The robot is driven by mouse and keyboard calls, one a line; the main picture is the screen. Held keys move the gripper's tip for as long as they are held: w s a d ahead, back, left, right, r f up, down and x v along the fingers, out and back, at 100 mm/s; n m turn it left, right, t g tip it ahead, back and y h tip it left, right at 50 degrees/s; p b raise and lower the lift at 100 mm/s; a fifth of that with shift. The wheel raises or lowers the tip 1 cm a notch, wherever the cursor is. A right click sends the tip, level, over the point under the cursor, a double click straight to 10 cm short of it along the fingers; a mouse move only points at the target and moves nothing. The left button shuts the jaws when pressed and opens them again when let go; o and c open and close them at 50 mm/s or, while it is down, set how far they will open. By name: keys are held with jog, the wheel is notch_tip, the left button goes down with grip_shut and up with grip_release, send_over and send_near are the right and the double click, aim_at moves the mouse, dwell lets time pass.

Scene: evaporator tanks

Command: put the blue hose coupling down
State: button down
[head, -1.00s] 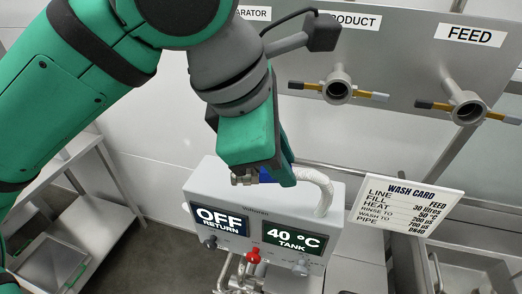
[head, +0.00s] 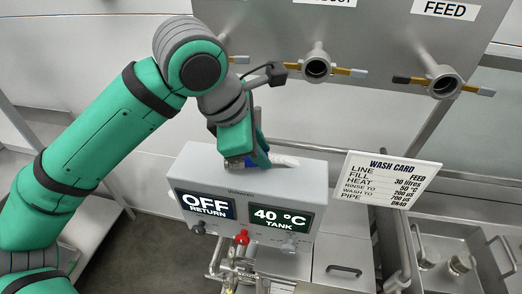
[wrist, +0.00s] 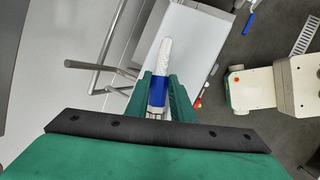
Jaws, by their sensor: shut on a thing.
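My gripper is shut on the coupling.
The control box reads OFF RETURN and 40 °C TANK. A wash card (head: 390,178) stands at its right. Two ports with yellow-handled valves, one the FEED port (head: 442,82), are on the panel above. Sinks (head: 455,255) are at lower right.

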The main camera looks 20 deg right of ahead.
jog(key=shift+f, duration=0.2)
jog(key=c, duration=1.5)
grip_release()
jog(key=shift+c, duration=0.2)
jog(key=v, duration=1.2)
jog(key=shift+r, duration=0.1)
